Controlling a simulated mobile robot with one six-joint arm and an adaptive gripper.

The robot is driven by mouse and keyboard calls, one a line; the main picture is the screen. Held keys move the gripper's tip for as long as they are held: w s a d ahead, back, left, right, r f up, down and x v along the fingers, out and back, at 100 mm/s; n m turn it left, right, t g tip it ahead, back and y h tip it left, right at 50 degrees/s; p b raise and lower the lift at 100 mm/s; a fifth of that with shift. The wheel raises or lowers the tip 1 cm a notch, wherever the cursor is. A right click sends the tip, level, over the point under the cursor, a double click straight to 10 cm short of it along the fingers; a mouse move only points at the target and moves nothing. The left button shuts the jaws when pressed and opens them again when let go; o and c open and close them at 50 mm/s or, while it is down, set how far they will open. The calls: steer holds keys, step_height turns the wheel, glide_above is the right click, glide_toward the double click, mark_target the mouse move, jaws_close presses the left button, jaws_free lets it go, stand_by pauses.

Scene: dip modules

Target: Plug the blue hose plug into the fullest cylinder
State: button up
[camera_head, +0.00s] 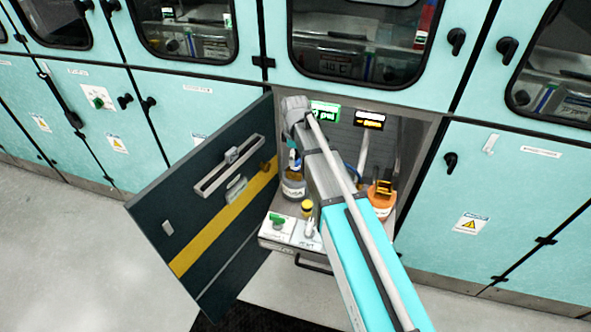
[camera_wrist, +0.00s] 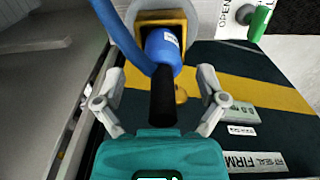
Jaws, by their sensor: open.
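The blue hose plug (camera_wrist: 164,47) shows in the wrist view, with a blue hose curving up to its left and a black shaft pointing toward my gripper. Its far end sits at a yellow-rimmed socket (camera_wrist: 160,17). In the head view, my arm covers the middle of the open cabinet. A cylinder (camera_head: 293,187) stands left of the arm and an orange-topped cylinder (camera_head: 382,198) right of it. A green psi display (camera_head: 325,112) and an amber display (camera_head: 369,119) hang above.
The dark cabinet door (camera_head: 215,215) with a yellow stripe stands open at left. A panel with a green handle (camera_head: 277,220) and a yellow knob (camera_head: 307,207) lies at the cabinet's front. Closed turquoise cabinets line both sides. The floor at left is clear.

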mark_target(296, 159)
steer(key=shift+s+f+b, duration=0.1)
steer(key=shift+f+b, duration=1.3)
steer(key=shift+f, duration=0.3)
jaws_close()
steer(key=shift+r, duration=0.2)
step_height(296, 159, up, 2)
steer(key=shift+p, duration=1.2)
steer(key=s+d+r+p, duration=0.3)
steer(key=s+r+p, duration=0.7)
steer(key=s, duration=0.3)
steer(key=shift+s+d+r+p, duration=0.3)
steer(key=shift+d+r+p, duration=0.05)
